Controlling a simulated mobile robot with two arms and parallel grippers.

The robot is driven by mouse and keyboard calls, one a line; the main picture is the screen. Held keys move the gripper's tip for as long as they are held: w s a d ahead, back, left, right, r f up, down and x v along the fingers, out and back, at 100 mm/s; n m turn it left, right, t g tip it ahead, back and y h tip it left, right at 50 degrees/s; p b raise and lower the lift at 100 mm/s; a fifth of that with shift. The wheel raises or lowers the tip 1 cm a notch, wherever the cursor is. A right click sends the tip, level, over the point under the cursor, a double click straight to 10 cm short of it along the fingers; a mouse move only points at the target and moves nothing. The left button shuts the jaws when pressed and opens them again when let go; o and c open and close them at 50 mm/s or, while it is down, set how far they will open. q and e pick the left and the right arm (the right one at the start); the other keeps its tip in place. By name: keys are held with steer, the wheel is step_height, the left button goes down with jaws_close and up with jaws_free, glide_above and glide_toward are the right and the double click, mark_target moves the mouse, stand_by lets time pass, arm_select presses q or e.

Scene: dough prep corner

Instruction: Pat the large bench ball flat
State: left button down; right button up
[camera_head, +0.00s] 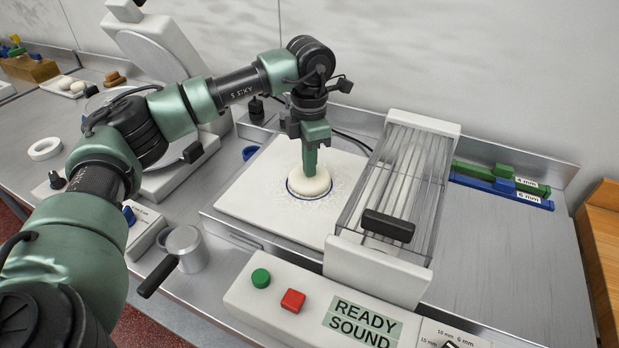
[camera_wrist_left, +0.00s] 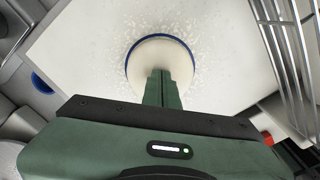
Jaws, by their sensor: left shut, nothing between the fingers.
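The large bench ball (camera_head: 311,186) is a pale, rounded piece of dough on the white board (camera_head: 252,192), inside a blue ring mark. Flour is dusted around it. My left gripper (camera_head: 309,172) points straight down with its fingers shut and empty, its tips at the top of the ball. In the left wrist view the ball (camera_wrist_left: 160,52) shows beyond the shut fingers (camera_wrist_left: 160,76), which hide part of it. Whether the tips touch or press into the dough is hard to tell. My right gripper is not in view.
A clear-barred guard (camera_head: 402,175) with a black handle stands right of the board. In front is a panel with a green button (camera_head: 261,278), a red button (camera_head: 293,300) and a "READY SOUND" display (camera_head: 361,322). A metal cup (camera_head: 184,247) stands at the front left. Green and blue bars (camera_head: 500,184) lie at right.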

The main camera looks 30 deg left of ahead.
arm_select(q)
steer(key=shift+f+b, duration=0.3)
steer(key=shift+f, duration=0.3)
stand_by(2.1)
stand_by(0.5)
step_height(320, 180, up, 2)
steer(key=shift+r+p, duration=0.1)
steer(key=shift+p, duration=0.65)
steer(key=shift+r, duration=0.45)
steer(key=shift+w+r+p, duration=0.2)
steer(key=shift+r+p, duration=0.5)
steer(key=shift+r, duration=0.1)
steer(key=shift+w+r+p, duration=0.2)
steer(key=shift+r+p, duration=0.5)
steer(key=shift+r, duration=0.05)
steer(key=shift+f, duration=0.25)
